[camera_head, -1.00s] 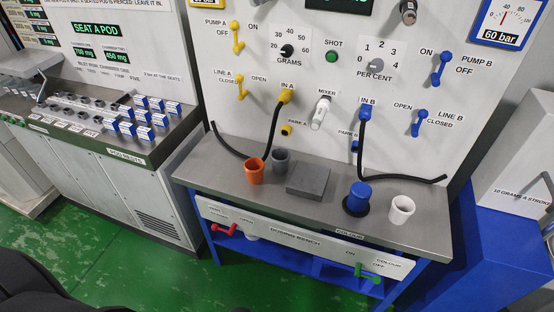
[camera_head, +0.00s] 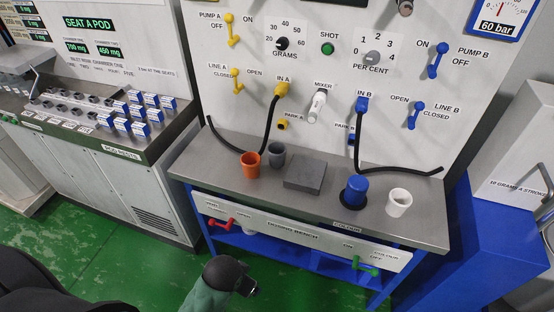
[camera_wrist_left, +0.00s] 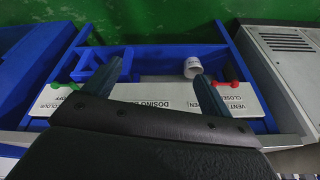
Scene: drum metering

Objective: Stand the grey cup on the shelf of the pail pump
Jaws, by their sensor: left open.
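The grey cup (camera_head: 276,153) stands upright on the steel bench top, just right of an orange cup (camera_head: 250,165) and left of a flat grey block. At the right edge a pale grey cabinet (camera_head: 512,170) carries a "10 grams a stroke" label; I take it for the pail pump, and its shelf is not clearly visible. My left gripper (camera_wrist_left: 154,68) is open and empty in the left wrist view, its fingers above the bench's front panel. My right gripper is not in view.
The bench top (camera_head: 225,177) also holds a grey block (camera_head: 305,174), a blue cup-like container (camera_head: 354,191) and a white cup (camera_head: 398,202). Black hoses hang down to the bench. Red (camera_head: 222,222) and green (camera_head: 364,266) handles stick out in front. Green floor lies in front.

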